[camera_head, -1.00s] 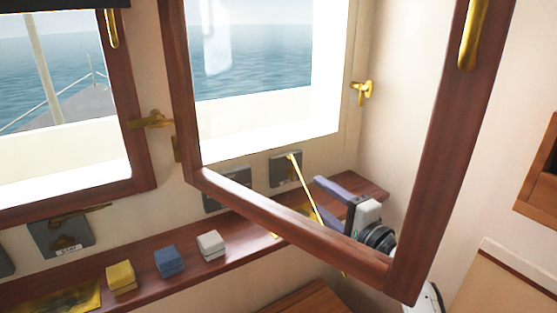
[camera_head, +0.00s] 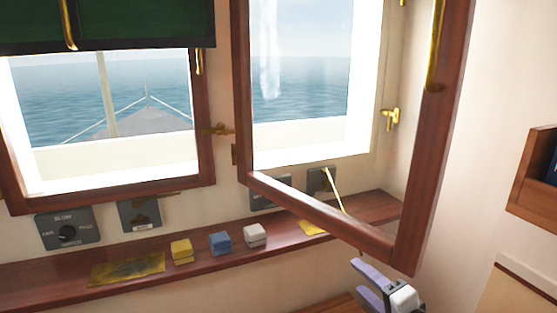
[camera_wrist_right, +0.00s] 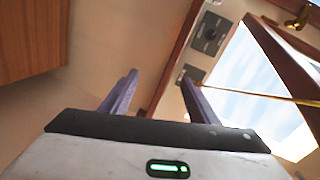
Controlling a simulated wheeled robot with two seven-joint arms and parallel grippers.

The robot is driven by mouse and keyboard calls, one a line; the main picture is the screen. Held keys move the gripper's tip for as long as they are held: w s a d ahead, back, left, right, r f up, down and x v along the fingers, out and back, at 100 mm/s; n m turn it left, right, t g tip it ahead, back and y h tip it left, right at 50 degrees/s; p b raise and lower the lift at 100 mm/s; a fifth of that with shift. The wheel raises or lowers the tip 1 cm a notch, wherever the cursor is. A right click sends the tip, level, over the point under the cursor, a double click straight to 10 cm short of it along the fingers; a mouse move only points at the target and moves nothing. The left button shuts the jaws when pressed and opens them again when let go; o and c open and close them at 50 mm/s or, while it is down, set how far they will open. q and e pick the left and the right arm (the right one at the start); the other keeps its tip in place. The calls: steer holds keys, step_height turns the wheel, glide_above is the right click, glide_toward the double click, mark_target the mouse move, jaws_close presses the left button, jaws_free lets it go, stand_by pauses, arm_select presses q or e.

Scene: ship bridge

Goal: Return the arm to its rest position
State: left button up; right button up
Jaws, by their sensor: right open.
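My right gripper (camera_head: 362,284) is at the lower right of the head view, below the bottom corner of the open window frame. Its two purple-grey fingers are apart with nothing between them. In the right wrist view the fingers (camera_wrist_right: 158,98) also stand apart and empty, with a wall and wooden trim behind. The rest of my right arm is mostly out of the head view. My left gripper is not in view.
The open wooden window frame (camera_head: 330,216) juts into the room above my right gripper. A wooden ledge (camera_head: 60,277) holds yellow (camera_head: 181,251), blue (camera_head: 220,242) and white (camera_head: 255,235) blocks and a brass plate (camera_head: 127,268). A wooden shelf (camera_head: 535,197) is at right.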

steer(key=s+a+f+n+g+h, duration=0.15)
steer(key=s+f+n+g, duration=0.4)
steer(key=s+f, duration=1.2)
steer(key=s+f+n, duration=0.3)
steer(key=s+n, duration=0.1)
steer(key=s, duration=0.4)
steer(key=s+a+f+n+h, duration=0.1)
steer(key=s+f+n, duration=0.3)
steer(key=s, duration=0.4)
steer(key=shift+a+f+g, duration=0.15)
steer(key=shift+f+g, duration=0.1)
steer(key=shift+g, duration=0.2)
steer(key=shift+s+h, duration=0.1)
steer(key=shift+h, duration=0.15)
